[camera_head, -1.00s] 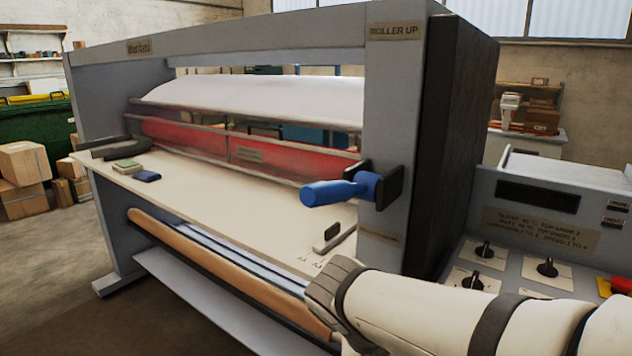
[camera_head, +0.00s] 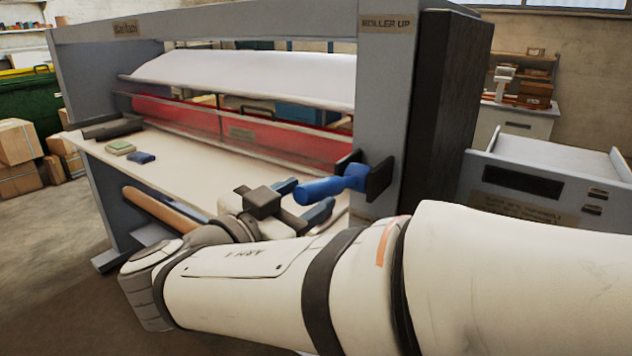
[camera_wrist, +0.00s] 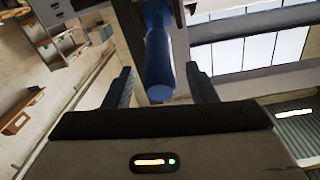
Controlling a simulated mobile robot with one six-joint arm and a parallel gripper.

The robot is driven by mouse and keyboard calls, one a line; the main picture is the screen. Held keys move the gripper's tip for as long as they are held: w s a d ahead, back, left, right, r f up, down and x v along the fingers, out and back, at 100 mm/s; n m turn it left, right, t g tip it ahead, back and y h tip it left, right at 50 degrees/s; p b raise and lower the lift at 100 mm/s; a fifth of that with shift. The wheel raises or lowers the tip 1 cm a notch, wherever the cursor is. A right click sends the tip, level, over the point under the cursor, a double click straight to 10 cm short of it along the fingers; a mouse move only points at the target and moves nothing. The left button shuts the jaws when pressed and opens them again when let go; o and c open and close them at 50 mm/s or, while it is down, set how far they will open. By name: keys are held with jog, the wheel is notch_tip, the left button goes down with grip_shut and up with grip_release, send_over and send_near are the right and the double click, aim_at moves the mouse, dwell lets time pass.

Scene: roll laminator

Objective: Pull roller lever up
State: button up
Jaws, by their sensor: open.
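The blue roller lever (camera_head: 330,187) sticks out to the left from a dark mount on the laminator's right post (camera_head: 385,120), below the "ROLLER UP" label. It lies roughly level, its free end tilted slightly down. My gripper (camera_head: 304,200) is open near the lever's free end. In the wrist view the lever (camera_wrist: 159,65) points toward the palm, between the two fingers of my gripper (camera_wrist: 162,80), with a visible gap on each side. I cannot tell whether the lever touches anything.
A control console (camera_head: 540,180) stands at the right.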

aim_at(319, 187)
jog(key=shift+p+x, duration=0.4)
jog(key=shift+x, duration=1.85)
jog(key=shift+c, duration=0.4)
jog(key=shift+a, duration=0.1)
grip_shut()
